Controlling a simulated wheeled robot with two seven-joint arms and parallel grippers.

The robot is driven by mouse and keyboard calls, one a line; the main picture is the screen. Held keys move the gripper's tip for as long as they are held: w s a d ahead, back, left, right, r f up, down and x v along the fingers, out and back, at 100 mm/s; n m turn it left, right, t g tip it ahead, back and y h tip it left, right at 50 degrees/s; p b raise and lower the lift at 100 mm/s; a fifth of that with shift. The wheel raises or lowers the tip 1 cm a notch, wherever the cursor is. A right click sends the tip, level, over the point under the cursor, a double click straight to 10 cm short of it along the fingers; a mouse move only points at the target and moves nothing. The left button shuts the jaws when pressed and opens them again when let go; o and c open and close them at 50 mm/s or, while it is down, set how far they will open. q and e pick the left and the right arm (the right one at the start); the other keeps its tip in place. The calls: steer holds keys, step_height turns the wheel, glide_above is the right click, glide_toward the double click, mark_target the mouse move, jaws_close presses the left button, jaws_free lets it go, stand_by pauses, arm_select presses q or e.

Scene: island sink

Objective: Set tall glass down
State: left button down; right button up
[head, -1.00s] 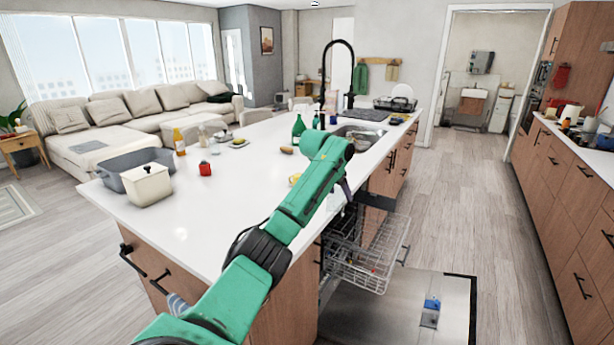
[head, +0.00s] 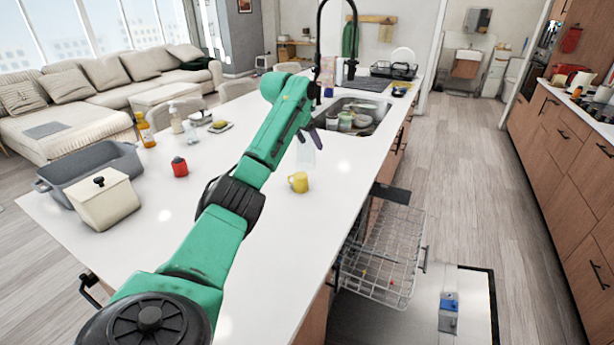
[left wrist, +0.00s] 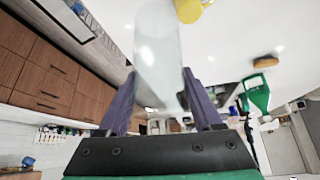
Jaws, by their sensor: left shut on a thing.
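The tall glass (left wrist: 158,50) is clear and pale, and stands out between the purple fingers of my left gripper (left wrist: 160,92) in the left wrist view. The gripper is shut on it. In the head view, my left gripper (head: 310,134) is above the white island counter (head: 255,255), just left of the sink. The glass (head: 306,155) shows only faintly there, below the fingers. I cannot tell whether its base touches the counter. A yellow mug (head: 298,182) stands close by, nearer to me. My right gripper is out of view.
The sink (head: 350,118) holds several dishes. The dishwasher rack (head: 385,265) is pulled out below the counter edge. A red jar (head: 180,167), a cream pot (head: 103,198) and a grey tub (head: 90,170) stand at the left. The near middle counter is clear.

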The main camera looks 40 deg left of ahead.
arm_select(q)
steer(key=f+p, duration=0.1)
steer(key=f, duration=0.6)
steer(key=f+p, duration=0.1)
steer(key=f, duration=0.6)
steer(key=shift+w+a, duration=0.15)
steer(key=shift+a, duration=0.05)
steer(key=shift+w+f, duration=0.1)
steer(key=shift+f, duration=0.2)
steer(key=shift+c, duration=0.3)
jaws_free()
steer(key=shift+a, duration=0.1)
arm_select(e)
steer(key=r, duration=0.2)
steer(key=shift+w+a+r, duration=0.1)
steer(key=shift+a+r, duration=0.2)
arm_select(q)
steer(key=shift+r, duration=0.1)
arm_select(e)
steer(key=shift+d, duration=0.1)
